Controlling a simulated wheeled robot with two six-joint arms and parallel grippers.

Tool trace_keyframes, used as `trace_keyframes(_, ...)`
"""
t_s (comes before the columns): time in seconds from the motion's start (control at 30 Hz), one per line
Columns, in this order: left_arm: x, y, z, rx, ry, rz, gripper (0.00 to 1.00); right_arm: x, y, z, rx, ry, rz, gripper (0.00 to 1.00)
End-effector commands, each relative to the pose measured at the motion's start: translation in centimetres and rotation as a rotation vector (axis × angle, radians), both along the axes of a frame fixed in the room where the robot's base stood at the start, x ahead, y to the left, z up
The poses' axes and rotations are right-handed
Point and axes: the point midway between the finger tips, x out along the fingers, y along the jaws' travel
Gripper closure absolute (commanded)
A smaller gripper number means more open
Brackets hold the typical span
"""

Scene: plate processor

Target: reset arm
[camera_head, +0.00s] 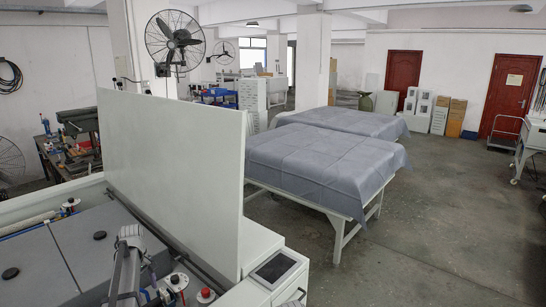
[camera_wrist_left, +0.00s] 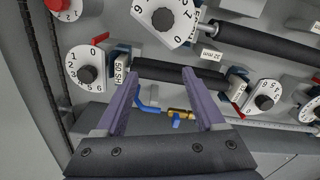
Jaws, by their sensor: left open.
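My left gripper (camera_wrist_left: 161,88) is open and empty in the left wrist view, its two purple-grey fingers spread apart. Beyond the fingers lie a black roller (camera_wrist_left: 165,71) and a brass valve with a blue handle (camera_wrist_left: 180,114) on the plate processor. My left arm (camera_head: 128,262) shows at the bottom of the head view over the processor (camera_head: 105,245); its fingertips are hard to make out there. My right gripper is in neither view.
White numbered dials (camera_wrist_left: 86,68) and another black roller (camera_wrist_left: 245,38) surround the fingers. In the head view, a tall white panel (camera_head: 175,165) stands behind my arm, with a small touchscreen (camera_head: 273,268) to its right.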

Motion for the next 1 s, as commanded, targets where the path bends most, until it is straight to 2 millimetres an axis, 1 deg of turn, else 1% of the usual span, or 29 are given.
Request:
trace_keyframes(0.07, 0.0, 0.0, 0.0, 0.0, 0.0, 0.0, 0.29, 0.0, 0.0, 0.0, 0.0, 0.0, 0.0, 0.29)
trace_keyframes(0.1, -0.4, -0.8, 0.0, 0.0, -0.001, -0.021, 0.29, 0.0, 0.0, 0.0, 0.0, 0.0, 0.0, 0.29)
trace_keyframes(0.27, -1.4, -2.7, 0.0, 0.002, -0.005, -0.086, 0.29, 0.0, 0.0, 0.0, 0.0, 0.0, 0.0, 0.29)
trace_keyframes(0.43, -2.8, -5.3, 0.0, 0.004, -0.011, -0.174, 0.29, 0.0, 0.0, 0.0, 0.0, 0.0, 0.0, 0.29)
trace_keyframes(0.53, -4.1, -7.5, 0.0, 0.007, -0.014, -0.249, 0.29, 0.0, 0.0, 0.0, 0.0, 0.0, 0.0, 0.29)
trace_keyframes(0.63, -5.8, -10.0, 0.0, 0.008, -0.019, -0.343, 0.29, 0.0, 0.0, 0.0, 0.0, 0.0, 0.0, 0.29)
trace_keyframes(0.77, -8.6, -13.8, 0.0, 0.013, -0.027, -0.492, 0.29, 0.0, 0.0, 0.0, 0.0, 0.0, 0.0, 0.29)
trace_keyframes(0.8, -9.6, -15.1, 0.0, 0.014, -0.03, -0.544, 0.29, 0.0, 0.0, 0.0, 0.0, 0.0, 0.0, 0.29)
trace_keyframes(0.87, -11.3, -17.0, 0.0, 0.018, -0.035, -0.628, 0.29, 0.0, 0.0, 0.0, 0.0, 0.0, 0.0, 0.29)
trace_keyframes(1.0, -15.8, -21.3, 0.0, 0.026, -0.046, -0.838, 0.29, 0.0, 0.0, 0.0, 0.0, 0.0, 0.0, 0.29)
